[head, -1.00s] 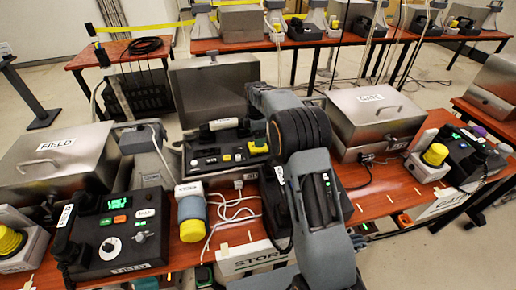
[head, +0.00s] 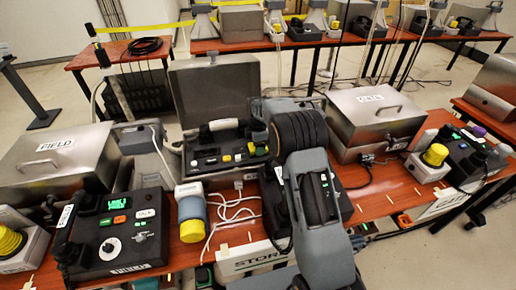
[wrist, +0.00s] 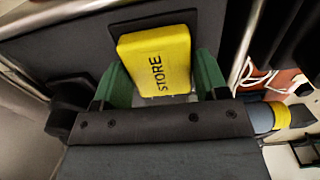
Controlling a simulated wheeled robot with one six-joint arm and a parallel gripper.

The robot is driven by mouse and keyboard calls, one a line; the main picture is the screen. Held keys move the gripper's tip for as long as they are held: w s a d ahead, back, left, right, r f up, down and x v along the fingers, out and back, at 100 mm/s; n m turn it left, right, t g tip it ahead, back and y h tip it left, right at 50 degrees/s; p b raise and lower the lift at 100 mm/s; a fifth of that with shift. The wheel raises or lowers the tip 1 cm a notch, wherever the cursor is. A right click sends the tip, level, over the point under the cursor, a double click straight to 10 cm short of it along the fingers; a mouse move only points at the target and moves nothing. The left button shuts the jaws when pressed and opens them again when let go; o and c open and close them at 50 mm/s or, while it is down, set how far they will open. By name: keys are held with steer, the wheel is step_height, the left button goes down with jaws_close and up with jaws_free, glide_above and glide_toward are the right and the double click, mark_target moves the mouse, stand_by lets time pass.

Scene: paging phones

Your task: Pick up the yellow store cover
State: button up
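The yellow store cover (wrist: 158,65) is a yellow block marked STORE. A narrow gap shows by the right finger; contact at the left finger cannot be told. In the head view my arm hides most of the gripper. A yellow patch (head: 257,148) shows beside the arm at the open case, but I cannot tell if it is the cover.
An open metal case (head: 208,92) with a handset and control panel stands behind the arm. A field phone (head: 110,235) and a grey lamp with a yellow base (head: 192,220) stand left. A closed metal case (head: 375,120) stands right. White cables lie on the table.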

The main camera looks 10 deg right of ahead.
steer(key=c, duration=0.5)
steer(key=shift+r, duration=0.15)
